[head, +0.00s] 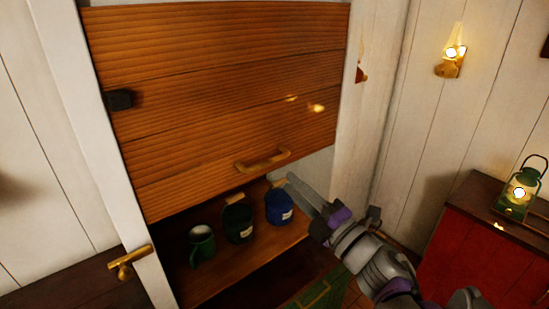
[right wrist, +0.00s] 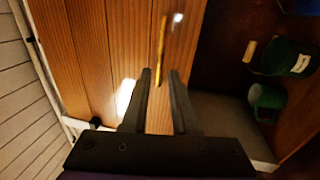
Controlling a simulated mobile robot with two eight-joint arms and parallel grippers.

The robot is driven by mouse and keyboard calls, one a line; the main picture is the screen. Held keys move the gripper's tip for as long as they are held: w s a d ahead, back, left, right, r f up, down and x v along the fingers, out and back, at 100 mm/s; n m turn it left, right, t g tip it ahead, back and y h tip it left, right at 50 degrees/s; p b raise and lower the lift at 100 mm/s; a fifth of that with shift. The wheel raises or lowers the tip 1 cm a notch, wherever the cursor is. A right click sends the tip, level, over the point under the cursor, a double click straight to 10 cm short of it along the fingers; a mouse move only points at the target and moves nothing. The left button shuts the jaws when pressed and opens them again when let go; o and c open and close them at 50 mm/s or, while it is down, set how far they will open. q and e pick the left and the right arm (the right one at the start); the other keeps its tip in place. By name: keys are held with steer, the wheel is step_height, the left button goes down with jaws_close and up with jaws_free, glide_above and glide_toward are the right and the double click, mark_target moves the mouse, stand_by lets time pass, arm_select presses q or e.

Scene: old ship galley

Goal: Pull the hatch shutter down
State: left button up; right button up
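The wooden slatted hatch shutter (head: 220,75) is partly lowered, with a gap below its bottom edge onto the shelf. Its brass handle (head: 263,161) sits near that edge and also shows in the right wrist view (right wrist: 161,50). My right gripper (head: 291,182) is just below and right of the handle. In the right wrist view its two fingers (right wrist: 160,75) are apart, with the handle lined up between and ahead of them. I see no grip on it; contact cannot be told. My left gripper is not in view.
Under the shutter, a green mug (head: 202,246), a dark canister (head: 238,222) and a blue canister (head: 279,207) stand on the shelf (head: 250,255). A dark block (head: 120,99) is at the shutter's left edge. A lantern (head: 521,190) stands on a red cabinet (head: 470,245) at right.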

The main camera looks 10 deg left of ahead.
mark_target(270, 163)
steer(key=p+x, duration=0.1)
steer(key=x, duration=0.8)
steer(key=shift+w+a, duration=0.1)
steer(key=shift+c, duration=0.3)
jaws_close()
stand_by(0.8)
